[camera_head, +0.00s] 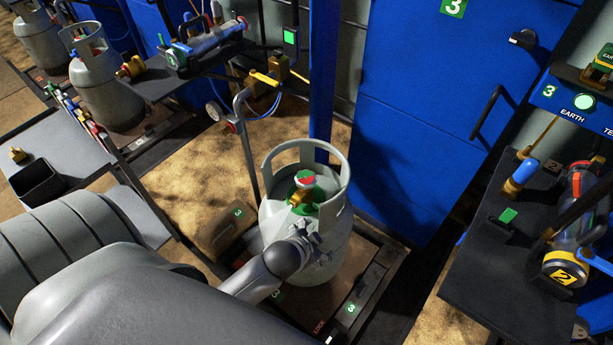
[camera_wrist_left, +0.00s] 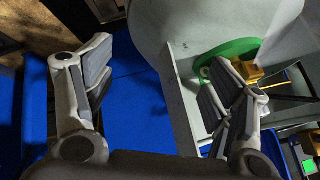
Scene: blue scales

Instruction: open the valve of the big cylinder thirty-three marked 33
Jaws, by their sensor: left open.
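The big grey cylinder (camera_head: 330,262) stands upright on a floor platform in the middle of the head view. I cannot read a 33 on it. Its valve (camera_head: 303,190), with a red-and-white top, brass body and green ring, sits inside the collar. The green ring (camera_wrist_left: 207,58) and brass part (camera_wrist_left: 246,70) show behind the right finger. My right gripper is out of view.
A blue cabinet (camera_head: 410,135) marked 3 stands behind the cylinder. A dark shelf (camera_head: 480,255) with fittings is at the right. Other cylinders (camera_head: 105,95) stand at the upper left, near a grey side table (camera_head: 45,148).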

